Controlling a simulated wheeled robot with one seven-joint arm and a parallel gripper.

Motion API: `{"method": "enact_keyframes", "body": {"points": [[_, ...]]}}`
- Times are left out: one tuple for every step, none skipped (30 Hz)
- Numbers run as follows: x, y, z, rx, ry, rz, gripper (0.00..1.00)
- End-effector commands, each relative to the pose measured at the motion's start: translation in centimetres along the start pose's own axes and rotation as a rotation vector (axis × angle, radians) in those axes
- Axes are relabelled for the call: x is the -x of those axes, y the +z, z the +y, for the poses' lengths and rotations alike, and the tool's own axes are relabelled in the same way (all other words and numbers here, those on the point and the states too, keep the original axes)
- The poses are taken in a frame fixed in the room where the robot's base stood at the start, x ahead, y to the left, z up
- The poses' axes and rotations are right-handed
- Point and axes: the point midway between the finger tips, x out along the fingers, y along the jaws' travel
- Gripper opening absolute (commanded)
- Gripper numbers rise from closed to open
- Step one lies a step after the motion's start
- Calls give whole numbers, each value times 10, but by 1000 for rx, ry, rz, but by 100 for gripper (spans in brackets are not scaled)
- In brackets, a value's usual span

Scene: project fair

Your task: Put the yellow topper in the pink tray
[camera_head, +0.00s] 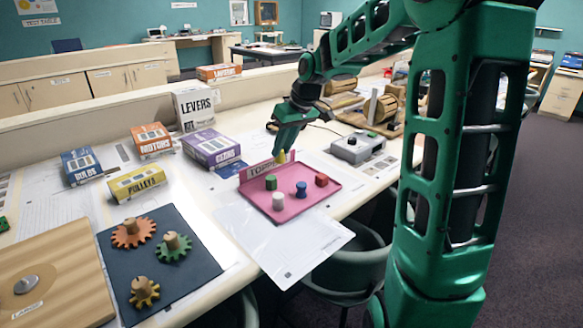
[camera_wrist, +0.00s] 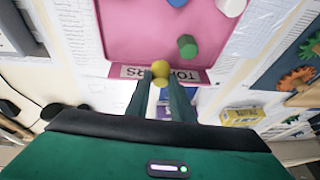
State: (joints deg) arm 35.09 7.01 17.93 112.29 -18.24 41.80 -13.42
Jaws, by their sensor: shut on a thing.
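My gripper (camera_head: 281,150) is shut on the yellow topper (camera_head: 282,157), at the back edge of the pink tray (camera_head: 262,208). In the wrist view the yellow topper (camera_wrist: 161,72) sits between the two fingertips (camera_wrist: 160,80), in front of the tray's label. The pink tray (camera_wrist: 130,40) fills the top of that view. Whether the topper touches the tray is not clear. In the tray stand a green topper (camera_head: 271,182), a blue one (camera_head: 301,188), a red one (camera_head: 321,180) and a white one (camera_head: 278,201).
A purple box (camera_head: 212,148) stands left of the tray and a grey device (camera_head: 357,147) to its right. A dark mat (camera_head: 190,285) with gears (camera_head: 132,233) lies front left. White paper (camera_head: 290,250) lies in front of the tray. The tray's middle has free room.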

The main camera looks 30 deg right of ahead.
Motion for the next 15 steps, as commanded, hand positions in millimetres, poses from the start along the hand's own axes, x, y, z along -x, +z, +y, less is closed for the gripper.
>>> {"method": "enact_keyframes", "body": {"points": [[-3,7,10,-6,0,-1,0],[-4,11,14,-5,0,-1,0],[-6,14,20,-4,0,-1,0],[-7,17,23,-4,0,-1,0],[-8,19,26,-3,0,-1,0],[-8,21,29,-2,0,0,0],[-9,23,31,-2,0,0,0],[-10,24,32,-1,0,0,0],[-10,25,34,0,0,0,0],[-11,25,34,0,0,0,0],[-12,26,34,1,-1,0,0],[-14,27,35,1,-1,0,0],[-17,28,35,1,-2,-1,0],[-20,29,35,1,-2,-1,0],[-24,31,36,0,-3,-2,0]]}}
